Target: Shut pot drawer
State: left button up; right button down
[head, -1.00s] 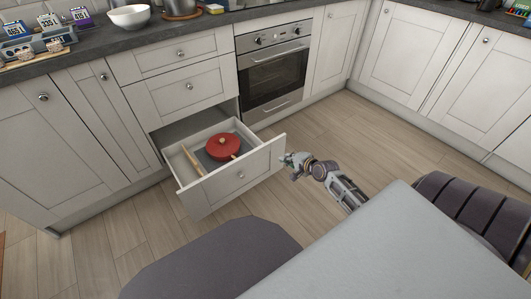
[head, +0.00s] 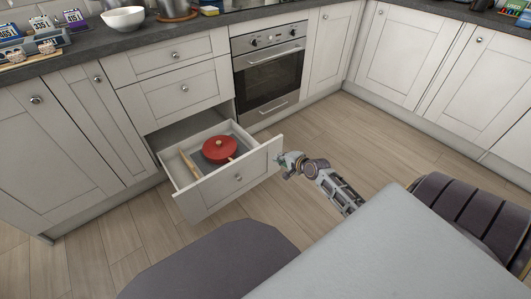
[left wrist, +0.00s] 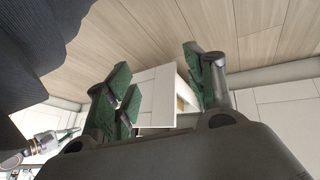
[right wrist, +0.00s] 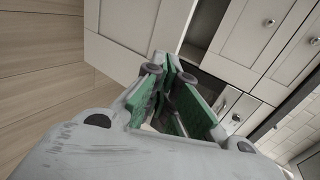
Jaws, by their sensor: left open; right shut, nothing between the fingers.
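The pot drawer (head: 238,178) is pulled out of the lower cabinet left of the oven, showing its inside. A red lidded pot (head: 219,148) sits in it. My right gripper (head: 283,161) is shut and empty beside the right end of the drawer front; I cannot tell whether it touches. In the right wrist view, the closed fingers (right wrist: 168,88) are close to a pale panel, apparently the drawer front (right wrist: 125,25). My left gripper is outside the head view. In the left wrist view, its fingers (left wrist: 158,75) are open, with the drawer front (left wrist: 157,98) beyond them.
A wooden item (head: 190,164) lies in the drawer's left side. The oven (head: 270,65) is closed, as are the neighbouring cabinets. A white bowl (head: 123,19) stands on the dark worktop. Wood floor (head: 350,130) is clear right of the drawer.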

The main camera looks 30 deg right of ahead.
aim_at(262, 149)
jog(key=shift+w+r+b+x, duration=0.15)
jog(key=shift+r+b+x, duration=0.15)
jog(key=shift+b+x, duration=1.05)
jog(key=shift+w+r+b+x, duration=0.2)
jog(key=shift+b+x, duration=0.3)
jog(key=shift+x, duration=1.65)
jog(key=shift+w+r+b+x, duration=0.15)
jog(key=shift+r+b+x, duration=0.2)
jog(key=shift+b+x, duration=1)
pick_arm(q)
notch_tip(262, 149, down, 7)
jog(key=d+t+h, duration=0.1)
jog(key=shift+w+d+f+p, duration=0.15)
jog(key=shift+w+d+p, duration=0.1)
jog(key=shift+p, duration=0.15)
pick_arm(e)
jog(key=shift+w+f, duration=0.2)
jog(key=shift+w, duration=0.15)
pick_arm(q)
jog(key=shift+w+r, duration=0.15)
jog(key=shift+r, duration=0.15)
pick_arm(e)
jog(key=shift+w, duration=0.1)
